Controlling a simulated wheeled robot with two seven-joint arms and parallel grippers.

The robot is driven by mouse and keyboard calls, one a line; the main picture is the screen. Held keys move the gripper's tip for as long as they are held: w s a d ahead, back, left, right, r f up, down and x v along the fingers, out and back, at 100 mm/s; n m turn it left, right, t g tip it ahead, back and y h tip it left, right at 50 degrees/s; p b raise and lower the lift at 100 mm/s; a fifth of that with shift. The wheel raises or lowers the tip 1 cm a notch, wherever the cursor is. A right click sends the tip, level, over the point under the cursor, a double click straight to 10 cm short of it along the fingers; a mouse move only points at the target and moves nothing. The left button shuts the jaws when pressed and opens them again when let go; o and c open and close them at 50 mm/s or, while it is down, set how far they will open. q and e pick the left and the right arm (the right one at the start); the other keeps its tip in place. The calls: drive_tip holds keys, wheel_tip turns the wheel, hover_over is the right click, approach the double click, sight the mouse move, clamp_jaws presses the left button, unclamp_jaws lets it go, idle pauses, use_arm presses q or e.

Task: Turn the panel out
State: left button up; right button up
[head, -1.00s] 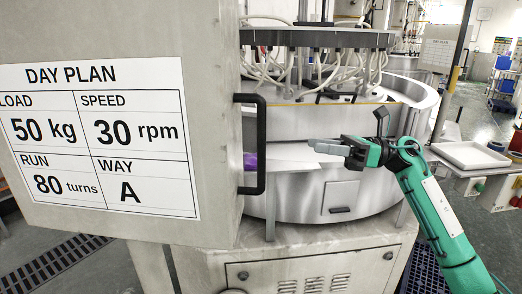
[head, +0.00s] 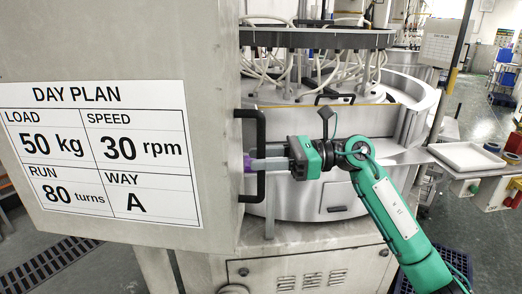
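The panel (head: 215,60) is a large grey metal box front on the left, with a white DAY PLAN sheet (head: 100,155) on it. A black upright bar handle (head: 261,125) stands on its right edge. My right gripper (head: 257,159) is at the middle of the handle, coming in from the right. Its two grey fingers look apart, one higher than the other, and reach to the bar. I cannot tell whether they touch it. A small purple patch (head: 247,161) shows just behind the handle. My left gripper is not in view.
A round steel lapping machine (head: 345,190) with hoses stands behind the handle. A white tray (head: 467,156) and a control box with red and green buttons (head: 480,187) are at the right.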

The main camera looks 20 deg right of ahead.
drive_tip(key=shift+a, duration=0.35)
clamp_jaws()
